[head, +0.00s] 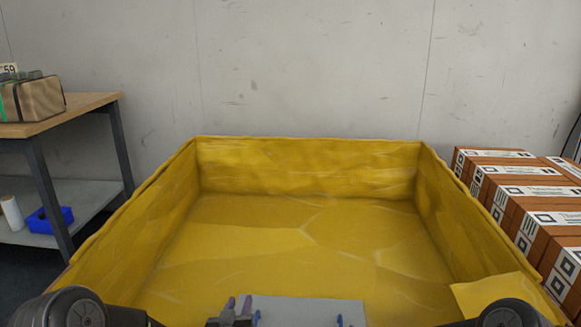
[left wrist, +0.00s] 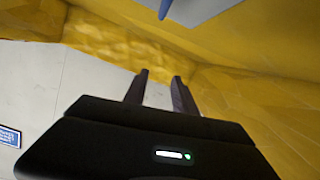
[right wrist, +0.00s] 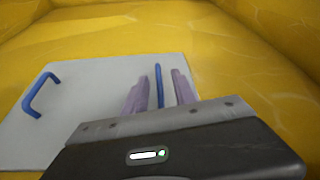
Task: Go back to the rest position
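No rest position is marked in view. My left gripper (head: 235,311) shows at the bottom of the head view, beside the left edge of a grey panel (head: 300,308). In the left wrist view its two dark fingers (left wrist: 154,88) are apart, with nothing between them. My right gripper's fingers (right wrist: 158,92) are apart over the grey panel in the right wrist view. A blue handle (right wrist: 160,84) shows between them; I cannot tell whether they surround it. Another blue handle (right wrist: 36,96) is at the left. The head view does not show the right gripper's fingers.
A large yellow-lined bin (head: 310,165) fills the middle; its floor beyond the panel is bare. Brown boxes with printed labels (head: 525,195) stand to the right. A wooden-topped table (head: 75,108) at the left carries a brown package (head: 38,98), with a blue bin (head: 50,219) below.

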